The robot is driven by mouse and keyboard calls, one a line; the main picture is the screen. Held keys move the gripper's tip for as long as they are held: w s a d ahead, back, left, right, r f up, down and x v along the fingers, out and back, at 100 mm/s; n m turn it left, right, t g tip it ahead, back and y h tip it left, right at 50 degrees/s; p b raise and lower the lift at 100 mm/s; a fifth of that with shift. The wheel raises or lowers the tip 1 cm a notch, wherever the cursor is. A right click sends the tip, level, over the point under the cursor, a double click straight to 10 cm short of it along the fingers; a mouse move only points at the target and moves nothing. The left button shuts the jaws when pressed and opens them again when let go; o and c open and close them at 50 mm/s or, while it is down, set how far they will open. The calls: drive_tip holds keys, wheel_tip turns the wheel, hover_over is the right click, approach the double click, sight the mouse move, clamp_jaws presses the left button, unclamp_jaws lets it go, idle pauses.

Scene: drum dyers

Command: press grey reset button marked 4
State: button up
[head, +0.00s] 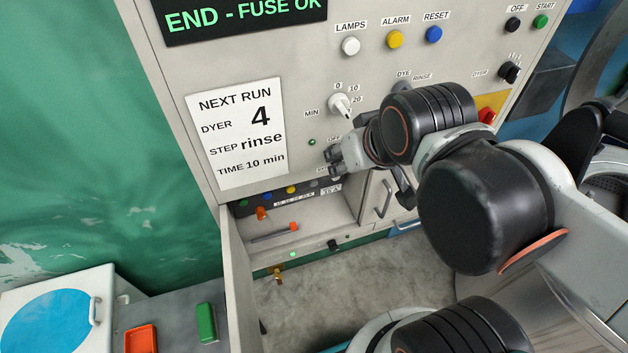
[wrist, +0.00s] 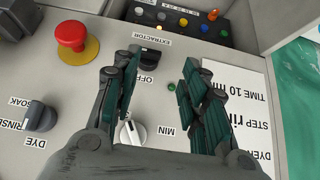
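A row of coloured buttons is set on a dark strip in the open compartment under the panel. A grey button (head: 313,183) is beside the yellow one; it also shows in the wrist view (wrist: 160,15). The marks by the buttons are too small to read, so I cannot confirm a 4. My gripper (wrist: 158,65) is open and empty, its dark green-padded fingers apart over the panel near the extractor knob (wrist: 149,56). In the head view my gripper (head: 336,162) is in front of the lower panel, above and to the right of the button row, apart from the grey button.
The compartment door (head: 240,285) stands open at the left. A red mushroom button (wrist: 72,36) and a white pointer knob (head: 340,105) stick out from the panel. A card (head: 238,135) reads dyer 4, rinse, 10 min. An orange-handled tool (head: 275,233) lies in the compartment.

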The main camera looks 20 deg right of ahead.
clamp_jaws()
idle(1.2)
